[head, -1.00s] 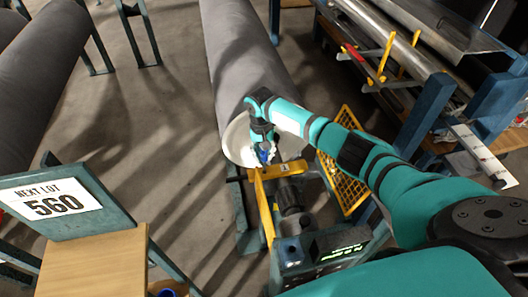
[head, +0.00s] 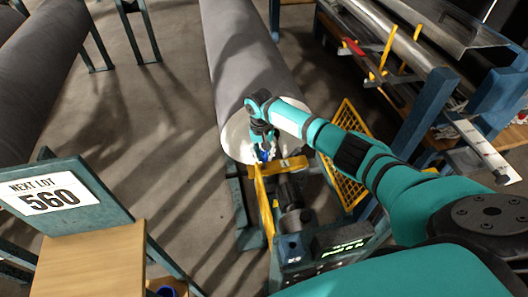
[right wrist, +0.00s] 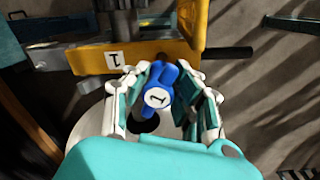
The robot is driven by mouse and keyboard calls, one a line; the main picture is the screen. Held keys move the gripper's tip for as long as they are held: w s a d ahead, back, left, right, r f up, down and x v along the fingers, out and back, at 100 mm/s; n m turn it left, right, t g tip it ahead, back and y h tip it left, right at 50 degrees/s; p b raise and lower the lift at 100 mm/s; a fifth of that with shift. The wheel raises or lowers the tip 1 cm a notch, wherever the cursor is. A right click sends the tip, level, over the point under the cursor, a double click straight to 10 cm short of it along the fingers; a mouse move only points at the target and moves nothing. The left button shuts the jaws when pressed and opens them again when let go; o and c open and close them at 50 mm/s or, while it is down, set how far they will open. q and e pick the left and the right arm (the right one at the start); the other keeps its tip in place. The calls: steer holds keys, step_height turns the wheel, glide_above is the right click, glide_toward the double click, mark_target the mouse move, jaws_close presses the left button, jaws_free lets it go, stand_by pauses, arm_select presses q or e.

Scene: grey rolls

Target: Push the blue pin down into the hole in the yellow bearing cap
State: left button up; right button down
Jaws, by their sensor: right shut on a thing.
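My right gripper (head: 264,148) is shut on the blue pin (head: 266,156), just in front of the roll's pale end face. In the right wrist view, the pin's blue head (right wrist: 159,84) with a white round "1" label sits between the two fingers (right wrist: 163,98). The yellow bearing cap (head: 295,163) is close beside the pin. It also shows in the right wrist view (right wrist: 155,55), with a white "1" tag. The cap's hole is not clearly visible, and I cannot tell whether the pin's tip is in it. My left gripper is not in view.
The large grey roll (head: 245,55) extends away behind the gripper. A yellow mesh guard (head: 347,150) stands right of the cap, and a rack with metal bars (head: 400,60) is farther right. Open floor lies between.

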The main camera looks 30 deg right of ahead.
mark_target(264, 169)
steer(key=shift+f+b, duration=1.4)
steer(key=shift+f, duration=1.05)
steer(key=c, duration=1)
jaws_free()
steer(key=shift+r, duration=0.25)
steer(key=r, duration=1.1)
steer(key=shift+w+a+r, duration=0.15)
steer(key=shift+a+r, duration=0.1)
